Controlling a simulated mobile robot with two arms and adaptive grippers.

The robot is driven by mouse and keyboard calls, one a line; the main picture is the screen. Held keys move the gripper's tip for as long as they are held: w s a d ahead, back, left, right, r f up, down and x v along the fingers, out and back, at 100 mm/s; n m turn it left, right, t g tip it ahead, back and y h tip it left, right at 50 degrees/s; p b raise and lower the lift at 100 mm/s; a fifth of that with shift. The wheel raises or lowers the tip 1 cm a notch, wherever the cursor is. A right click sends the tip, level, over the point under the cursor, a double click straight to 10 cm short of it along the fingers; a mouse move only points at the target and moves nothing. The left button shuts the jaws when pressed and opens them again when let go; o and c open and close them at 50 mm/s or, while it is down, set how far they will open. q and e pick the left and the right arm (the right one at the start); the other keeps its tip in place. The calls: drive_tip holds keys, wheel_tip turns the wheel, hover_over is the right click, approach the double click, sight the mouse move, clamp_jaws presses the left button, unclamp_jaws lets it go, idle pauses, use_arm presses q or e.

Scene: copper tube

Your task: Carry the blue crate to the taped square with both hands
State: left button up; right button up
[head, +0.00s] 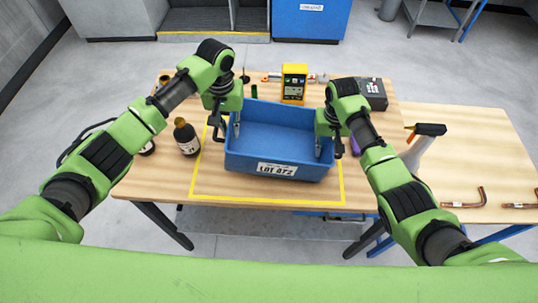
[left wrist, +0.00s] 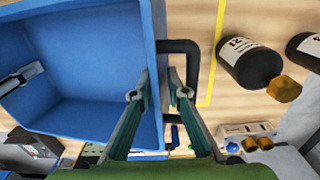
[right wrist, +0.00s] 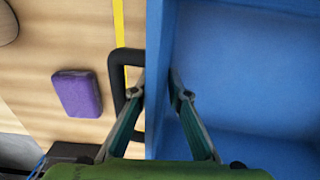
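The blue crate (head: 275,150) is at the middle of the wooden table, its label facing me. It looks empty and level. The yellow taped square (head: 265,200) shows in front of the crate and to its left and right; its far side is hidden. I cannot tell whether the crate touches the table. My left gripper (left wrist: 159,72) has one finger inside and one outside the crate's left wall, by its black handle (left wrist: 192,48). My right gripper (right wrist: 158,75) straddles the right wall the same way, by the other handle (right wrist: 122,62). Both appear closed on the walls.
Dark bottles (head: 186,138) stand left of the square. A yellow meter (head: 294,84) and a dark box (head: 371,94) are behind the crate. A purple block (right wrist: 77,93) lies just right of it. Copper tubes (head: 468,200) lie on the right part of the table.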

sight(327, 142)
use_arm(q)
drive_tip(key=shift+a+r, duration=0.3)
drive_tip(key=shift+r, duration=0.45)
use_arm(e)
drive_tip(key=shift+d, duration=0.35)
use_arm(q)
drive_tip(key=shift+r, duration=0.1)
use_arm(e)
drive_tip(key=shift+r, duration=0.2)
use_arm(q)
drive_tip(key=shift+d, duration=0.25)
use_arm(e)
drive_tip(key=r, duration=0.7)
drive_tip(key=shift+a+r, duration=0.35)
